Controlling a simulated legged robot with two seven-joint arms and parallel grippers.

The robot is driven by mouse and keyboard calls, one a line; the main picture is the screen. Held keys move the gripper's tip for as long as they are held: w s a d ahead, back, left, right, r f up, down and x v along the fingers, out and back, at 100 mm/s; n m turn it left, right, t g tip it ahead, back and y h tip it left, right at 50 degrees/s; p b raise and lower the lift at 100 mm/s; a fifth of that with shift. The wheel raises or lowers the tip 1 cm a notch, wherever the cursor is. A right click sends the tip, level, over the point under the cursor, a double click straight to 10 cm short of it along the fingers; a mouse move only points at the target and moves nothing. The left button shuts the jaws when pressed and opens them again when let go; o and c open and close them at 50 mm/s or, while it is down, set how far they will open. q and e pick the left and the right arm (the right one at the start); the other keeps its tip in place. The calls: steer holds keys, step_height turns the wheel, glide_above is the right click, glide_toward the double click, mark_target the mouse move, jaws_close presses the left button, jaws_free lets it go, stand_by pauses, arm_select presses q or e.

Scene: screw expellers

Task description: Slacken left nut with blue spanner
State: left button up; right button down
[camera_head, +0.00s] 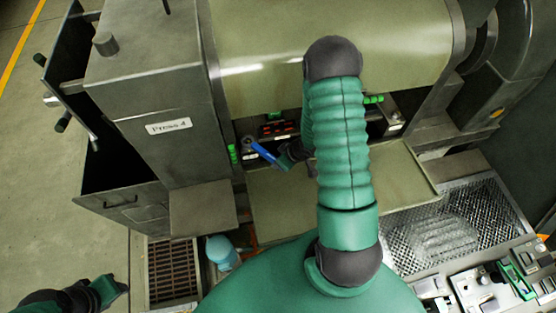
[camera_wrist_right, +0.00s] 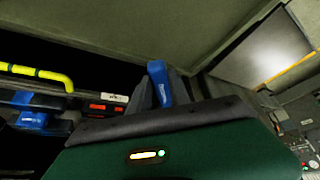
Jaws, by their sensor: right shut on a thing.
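The blue spanner (camera_head: 263,152) is in the opening under the press drum, its handle slanting up and left. Its far end meets a dark round part (camera_head: 248,143) at the left of the opening, where the left nut cannot be made out clearly. My right gripper (camera_head: 288,157) is shut on the spanner's near end. In the right wrist view the blue handle (camera_wrist_right: 158,82) stands between the fingers of my right gripper (camera_wrist_right: 160,92); the spanner's far end is hidden there. My left gripper (camera_head: 112,288) is low at the left, away from the press; its fingers are unclear.
The press housing (camera_head: 150,90) and the large drum (camera_head: 270,50) close in the opening from left and above. Green parts (camera_head: 233,154) sit beside the spanner. A flat plate (camera_head: 285,205) lies below. A yellow bar (camera_wrist_right: 40,75) shows in the wrist view.

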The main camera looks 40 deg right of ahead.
steer(key=shift+w+d, duration=0.1)
steer(key=shift+d, duration=0.15)
steer(key=shift+d+r+p, duration=0.15)
steer(key=shift+p, duration=0.5)
steer(key=n+p, duration=0.1)
steer(key=d+p, duration=0.1)
steer(key=p, duration=0.1)
steer(key=shift+w+d+n+y, duration=0.2)
steer(key=shift+d+n+y, duration=0.1)
steer(key=shift+n+y, duration=0.1)
steer(key=shift+s+a+m+b, duration=0.15)
steer(key=shift+a+m+b, duration=0.4)
steer(key=shift+b, duration=0.45)
steer(key=shift+a, duration=0.1)
